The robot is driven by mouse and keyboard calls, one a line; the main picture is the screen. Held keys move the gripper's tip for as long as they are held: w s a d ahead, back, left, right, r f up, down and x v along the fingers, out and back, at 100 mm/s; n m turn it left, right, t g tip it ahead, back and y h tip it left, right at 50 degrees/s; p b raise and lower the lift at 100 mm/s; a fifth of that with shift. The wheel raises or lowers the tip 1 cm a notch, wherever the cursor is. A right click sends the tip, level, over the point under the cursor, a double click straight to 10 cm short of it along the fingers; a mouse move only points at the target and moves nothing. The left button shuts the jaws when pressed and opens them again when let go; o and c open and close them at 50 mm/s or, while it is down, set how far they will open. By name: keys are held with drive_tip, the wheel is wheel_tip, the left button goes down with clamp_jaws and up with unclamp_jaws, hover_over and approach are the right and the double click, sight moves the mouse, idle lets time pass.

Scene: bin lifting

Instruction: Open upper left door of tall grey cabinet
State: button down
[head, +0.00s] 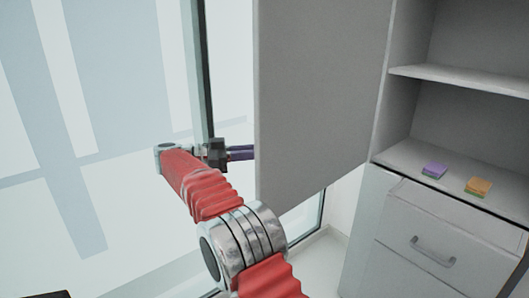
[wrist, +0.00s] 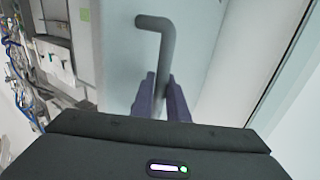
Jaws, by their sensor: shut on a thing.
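The grey upper left door (head: 320,95) stands swung out from the tall grey cabinet (head: 375,232), with open shelves showing to its right. My gripper (head: 243,152) is at the door's outer edge at left, its fingertips partly hidden behind the panel. In the wrist view, my gripper's two purple fingers (wrist: 161,98) sit on either side of the lower part of a grey bar handle (wrist: 157,45) and are shut on it. The handle is on the pale door face (wrist: 195,50) there.
A purple block (head: 435,170) and an orange-and-green block (head: 478,186) lie on the lower shelf. A shut drawer (head: 440,240) with a handle is below. A glass wall with a dark frame (head: 206,60) stands close at left. Cluttered equipment (wrist: 50,60) shows at left in the wrist view.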

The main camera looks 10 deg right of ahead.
drive_tip(key=c, duration=1.7)
unclamp_jaws()
drive_tip(key=shift+a, duration=0.1)
